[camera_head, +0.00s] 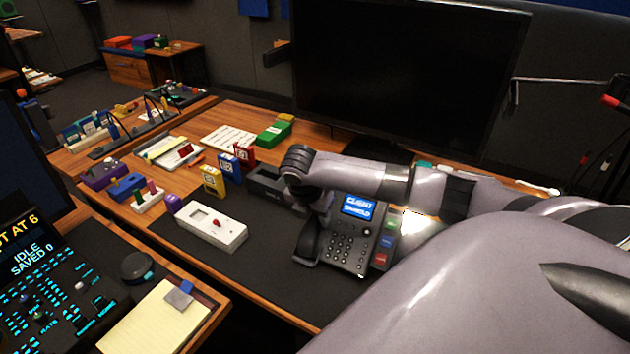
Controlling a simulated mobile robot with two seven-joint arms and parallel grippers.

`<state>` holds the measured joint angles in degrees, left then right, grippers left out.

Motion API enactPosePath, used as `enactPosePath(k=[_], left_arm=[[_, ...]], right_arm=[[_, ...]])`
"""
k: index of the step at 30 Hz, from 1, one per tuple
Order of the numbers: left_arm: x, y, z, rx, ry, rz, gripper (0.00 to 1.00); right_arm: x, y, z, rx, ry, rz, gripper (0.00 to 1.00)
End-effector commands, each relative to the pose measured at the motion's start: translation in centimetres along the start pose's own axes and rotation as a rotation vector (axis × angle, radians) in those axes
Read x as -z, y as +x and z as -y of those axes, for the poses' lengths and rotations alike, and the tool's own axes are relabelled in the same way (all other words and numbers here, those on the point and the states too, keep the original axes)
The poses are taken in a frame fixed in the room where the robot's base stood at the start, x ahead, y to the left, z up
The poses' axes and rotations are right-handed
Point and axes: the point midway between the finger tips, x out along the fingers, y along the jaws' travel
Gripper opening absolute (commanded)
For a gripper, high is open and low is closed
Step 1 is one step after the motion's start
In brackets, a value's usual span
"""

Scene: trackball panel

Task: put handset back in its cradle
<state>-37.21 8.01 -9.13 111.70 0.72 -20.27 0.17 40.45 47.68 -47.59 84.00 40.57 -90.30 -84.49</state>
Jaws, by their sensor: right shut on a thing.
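The desk phone (349,247) is black with a lit blue screen and a keypad, and it stands on the dark mat in front of the monitor. The black handset (307,240) is upright along the left side of the phone, at its cradle. My right gripper (318,213) points down from above and is shut on the upper part of the handset. The gripper and wrist hide the handset's top end. I cannot tell whether the handset rests in the cradle or is a little above it. My left gripper is not in view.
A white box with a red switch (212,226) lies left of the phone. Yellow, blue and red blocks (213,181) stand behind it. A large monitor (400,75) rises at the back. A yellow notepad (155,320) lies front left. The mat between white box and phone is clear.

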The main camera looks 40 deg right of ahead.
Motion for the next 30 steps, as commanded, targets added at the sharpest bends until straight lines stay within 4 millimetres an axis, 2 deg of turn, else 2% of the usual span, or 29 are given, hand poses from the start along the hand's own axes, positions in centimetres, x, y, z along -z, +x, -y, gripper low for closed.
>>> enactPosePath(k=[26, 27, 29, 30], left_arm=[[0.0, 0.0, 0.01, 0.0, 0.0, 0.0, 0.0], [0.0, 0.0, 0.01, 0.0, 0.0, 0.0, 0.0], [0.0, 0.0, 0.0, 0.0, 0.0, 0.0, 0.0], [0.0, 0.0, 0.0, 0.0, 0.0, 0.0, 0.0]], right_arm=[[-0.3, 0.64, -0.03, -0.001, 0.0, 0.0, 0.05], [-0.3, 0.64, -0.03, -0.001, 0.0, 0.0, 0.53], [-0.3, 0.64, -0.03, -0.001, 0.0, 0.0, 0.7], [-0.3, 0.64, -0.03, -0.001, 0.0, 0.0, 0.7]])
